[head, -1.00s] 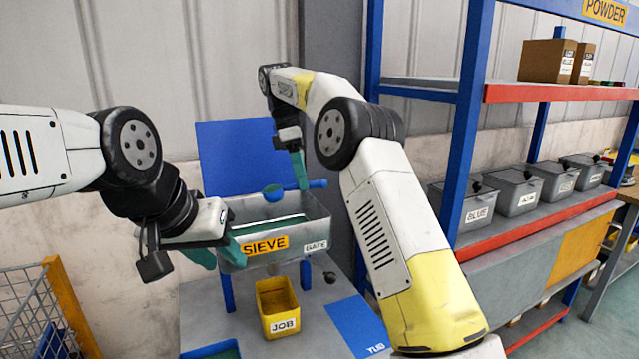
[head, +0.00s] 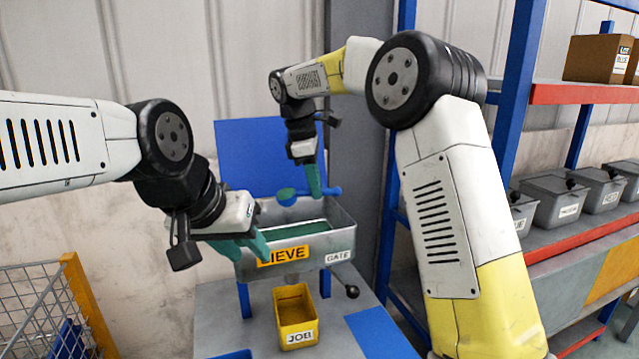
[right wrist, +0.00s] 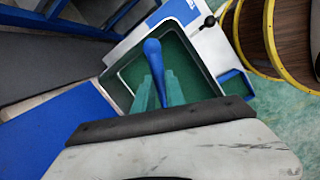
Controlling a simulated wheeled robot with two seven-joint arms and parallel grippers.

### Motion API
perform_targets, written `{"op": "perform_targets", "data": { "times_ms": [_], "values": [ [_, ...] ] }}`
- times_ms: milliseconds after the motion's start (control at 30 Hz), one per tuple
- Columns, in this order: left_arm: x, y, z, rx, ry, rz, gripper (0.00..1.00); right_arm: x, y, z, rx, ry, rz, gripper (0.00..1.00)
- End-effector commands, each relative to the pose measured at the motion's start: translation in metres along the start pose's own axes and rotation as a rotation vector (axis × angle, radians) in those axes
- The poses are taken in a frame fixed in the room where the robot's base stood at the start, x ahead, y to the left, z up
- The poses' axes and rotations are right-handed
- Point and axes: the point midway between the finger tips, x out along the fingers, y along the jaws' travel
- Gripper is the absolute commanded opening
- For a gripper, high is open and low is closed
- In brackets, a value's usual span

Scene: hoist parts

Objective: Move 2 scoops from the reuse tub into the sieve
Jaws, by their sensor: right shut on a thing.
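The grey sieve (head: 342,243) stands above the bench with green material inside; it also shows in the right wrist view (right wrist: 117,91). My right gripper (head: 314,190) is shut on the handle of the blue scoop (head: 286,196). It holds the scoop over the back of the sieve. The handle (right wrist: 152,48) shows between the teal fingers in the right wrist view; the bowl's contents cannot be made out. My left gripper (head: 254,246) is at the sieve's front left corner, its jaw state unclear. A blue tub edge (head: 236,355), label unseen, shows at the bottom of the head view.
A yellow JOB tub (head: 296,318) stands below the sieve. A gate knob (head: 351,292) sticks out at the sieve's right. A blue mat (head: 380,334) lies on the bench at right. Shelving with grey bins (head: 556,198) stands further right, a wire cage (head: 40,310) at left.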

Motion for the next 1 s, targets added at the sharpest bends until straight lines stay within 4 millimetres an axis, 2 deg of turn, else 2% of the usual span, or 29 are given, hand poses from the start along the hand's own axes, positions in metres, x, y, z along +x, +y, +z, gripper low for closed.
{"op": "perform_targets", "data": {
  "times_ms": [600,1000],
  "values": [
    [0.000,0.000,0.000,0.000,0.000,0.000,0.36,0.009,-0.014,-0.001,-0.010,-0.018,0.617,0.00],
    [0.000,0.000,0.000,0.000,0.000,0.000,0.36,0.014,-0.017,-0.001,-0.010,-0.025,0.853,0.00]
  ]
}}
